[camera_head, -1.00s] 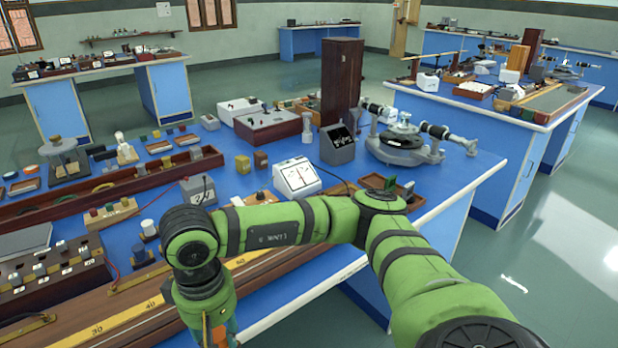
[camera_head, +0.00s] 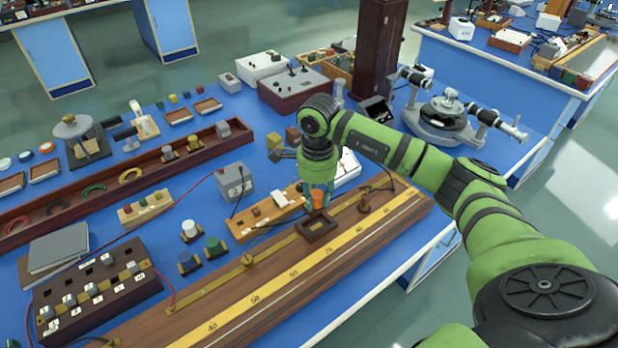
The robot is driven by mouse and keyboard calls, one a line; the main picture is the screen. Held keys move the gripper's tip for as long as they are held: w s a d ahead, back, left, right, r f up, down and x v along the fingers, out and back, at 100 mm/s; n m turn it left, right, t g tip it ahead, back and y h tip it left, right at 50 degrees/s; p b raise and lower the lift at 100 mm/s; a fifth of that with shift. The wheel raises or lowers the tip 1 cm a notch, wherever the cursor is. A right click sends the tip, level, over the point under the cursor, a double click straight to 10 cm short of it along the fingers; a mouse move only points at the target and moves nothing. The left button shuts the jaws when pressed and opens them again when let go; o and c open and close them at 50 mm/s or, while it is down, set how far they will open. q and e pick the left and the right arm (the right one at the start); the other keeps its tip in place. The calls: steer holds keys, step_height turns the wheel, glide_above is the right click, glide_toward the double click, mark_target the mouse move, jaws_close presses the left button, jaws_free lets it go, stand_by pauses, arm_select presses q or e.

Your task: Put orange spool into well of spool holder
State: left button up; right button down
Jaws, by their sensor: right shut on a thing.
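The orange spool (camera_head: 319,199) is between the fingertips of my right gripper (camera_head: 318,192), which points down and is shut on it. The spool is above a small dark wooden block with a square recess (camera_head: 316,226), on the wooden rail with the yellow scale. This block may be the spool holder; I cannot tell for sure. Whether the spool touches it is also unclear. White (camera_head: 190,230), green (camera_head: 214,247) and blue (camera_head: 188,263) spools stand upright on small bases to the left. My left gripper is not in view.
The long scale rail (camera_head: 283,285) runs along the bench's front edge. A brown peg (camera_head: 364,201) stands just right of the gripper. A grey box (camera_head: 234,182) with cables is to the left. A white meter (camera_head: 348,168) is partly hidden behind my arm.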

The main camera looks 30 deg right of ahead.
mark_target(317, 207)
steer(key=shift+s+f+b, duration=0.35)
steer(key=shift+f, duration=0.05)
steer(key=shift+w+f+b, duration=0.15)
steer(key=shift+f+b, duration=0.3)
steer(key=shift+f, duration=0.35)
steer(key=shift+f+b, duration=0.4)
steer(key=shift+f, duration=0.3)
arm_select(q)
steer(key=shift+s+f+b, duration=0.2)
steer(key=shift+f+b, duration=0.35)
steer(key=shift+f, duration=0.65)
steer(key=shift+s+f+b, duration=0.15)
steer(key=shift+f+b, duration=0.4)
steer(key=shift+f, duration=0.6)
arm_select(e)
steer(key=shift+f, duration=1.35)
steer(key=c, duration=0.9)
jaws_free()
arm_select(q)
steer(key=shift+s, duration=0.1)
